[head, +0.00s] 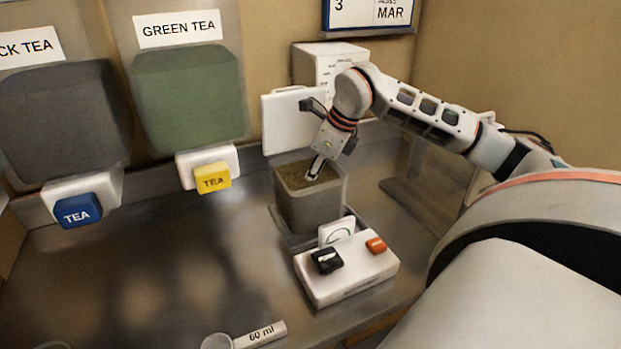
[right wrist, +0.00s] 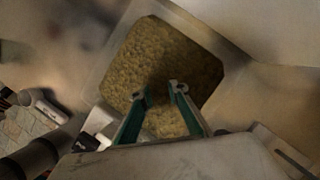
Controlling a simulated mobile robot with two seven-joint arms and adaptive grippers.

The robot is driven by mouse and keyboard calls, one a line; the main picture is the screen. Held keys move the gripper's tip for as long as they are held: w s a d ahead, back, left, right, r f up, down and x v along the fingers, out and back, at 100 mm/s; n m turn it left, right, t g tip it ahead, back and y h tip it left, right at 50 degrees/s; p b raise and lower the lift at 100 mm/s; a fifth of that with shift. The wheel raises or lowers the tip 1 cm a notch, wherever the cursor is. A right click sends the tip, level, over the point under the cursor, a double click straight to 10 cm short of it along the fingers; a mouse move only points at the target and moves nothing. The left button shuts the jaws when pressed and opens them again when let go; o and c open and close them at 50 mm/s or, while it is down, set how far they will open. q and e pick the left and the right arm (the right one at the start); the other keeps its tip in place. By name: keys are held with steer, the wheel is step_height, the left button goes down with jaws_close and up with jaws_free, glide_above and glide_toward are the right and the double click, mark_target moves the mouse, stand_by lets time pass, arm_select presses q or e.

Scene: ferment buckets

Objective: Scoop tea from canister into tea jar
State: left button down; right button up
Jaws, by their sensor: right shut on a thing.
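The grey square canister (head: 311,208) stands on the counter, its open top showing brownish-green tea (head: 306,177). The tea (right wrist: 170,65) fills much of the right wrist view. My right gripper (head: 316,169) points down at the tea inside the canister mouth. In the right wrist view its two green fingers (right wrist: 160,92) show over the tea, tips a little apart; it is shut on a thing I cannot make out. A white scoop marked 60 ml (head: 246,337) lies on the counter at the bottom. I cannot clearly identify the tea jar. My left gripper is out of view.
A white unit with a black knob and an orange button (head: 347,271) stands in front of the canister. A white panel (head: 291,121) stands upright behind it. Black and green tea dispensers (head: 190,98) hang at left, with blue and yellow tags below. The left counter is clear.

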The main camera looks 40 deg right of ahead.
step_height(320, 180, up, 5)
steer(key=p, duration=0.5)
steer(key=shift+r, duration=0.15)
steer(key=shift+r+p, duration=0.45)
steer(key=shift+r, duration=0.7)
step_height(320, 180, up, 3)
steer(key=shift+f, duration=0.2)
